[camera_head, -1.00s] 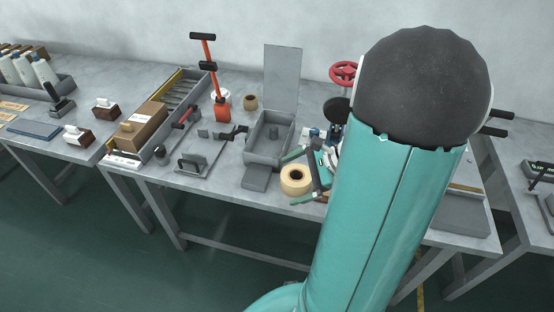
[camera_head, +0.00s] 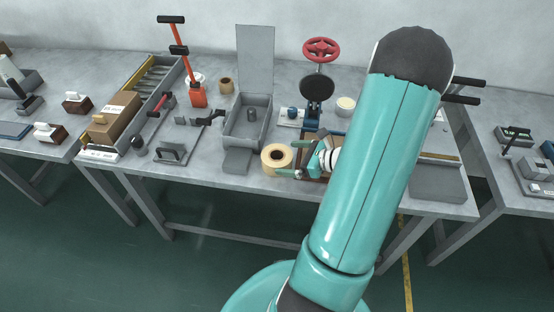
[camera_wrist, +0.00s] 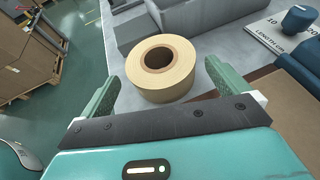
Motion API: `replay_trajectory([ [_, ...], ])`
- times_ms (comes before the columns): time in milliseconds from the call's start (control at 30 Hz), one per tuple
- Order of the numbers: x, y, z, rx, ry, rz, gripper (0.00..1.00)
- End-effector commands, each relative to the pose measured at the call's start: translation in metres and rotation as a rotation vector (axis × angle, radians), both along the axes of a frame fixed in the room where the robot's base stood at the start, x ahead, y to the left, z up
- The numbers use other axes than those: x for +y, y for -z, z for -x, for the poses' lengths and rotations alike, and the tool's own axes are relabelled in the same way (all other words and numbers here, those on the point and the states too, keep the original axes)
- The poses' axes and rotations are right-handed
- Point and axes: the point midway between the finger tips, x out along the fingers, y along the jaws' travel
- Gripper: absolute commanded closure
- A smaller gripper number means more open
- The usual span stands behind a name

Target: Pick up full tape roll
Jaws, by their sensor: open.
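The full tape roll (camera_head: 269,164) is a cream ring with a brown core, lying flat near the front edge of the table. It also shows in the wrist view (camera_wrist: 145,84), just beyond my gripper and roughly between its two green fingers. My gripper (camera_wrist: 160,85) is open and empty. In the head view my gripper (camera_head: 291,163) is close to the roll's right side, partly hidden by my arm. I cannot tell whether a finger touches the roll.
A grey open box (camera_head: 246,138) with a raised lid stands behind the roll. A smaller tape roll (camera_head: 226,86) is farther back. A brown board (camera_wrist: 243,116) lies right of the roll. A dark round-headed device (camera_head: 316,88) and a red handwheel (camera_head: 321,48) stand behind it.

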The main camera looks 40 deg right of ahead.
Motion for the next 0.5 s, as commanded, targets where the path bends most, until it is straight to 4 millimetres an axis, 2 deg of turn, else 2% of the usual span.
replay_trajectory([
  [333,0.016,0.016,-0.038,-0.001,-0.003,-0.001,0.00],
  [500,0.019,0.020,-0.046,0.000,-0.001,0.002,0.00],
])
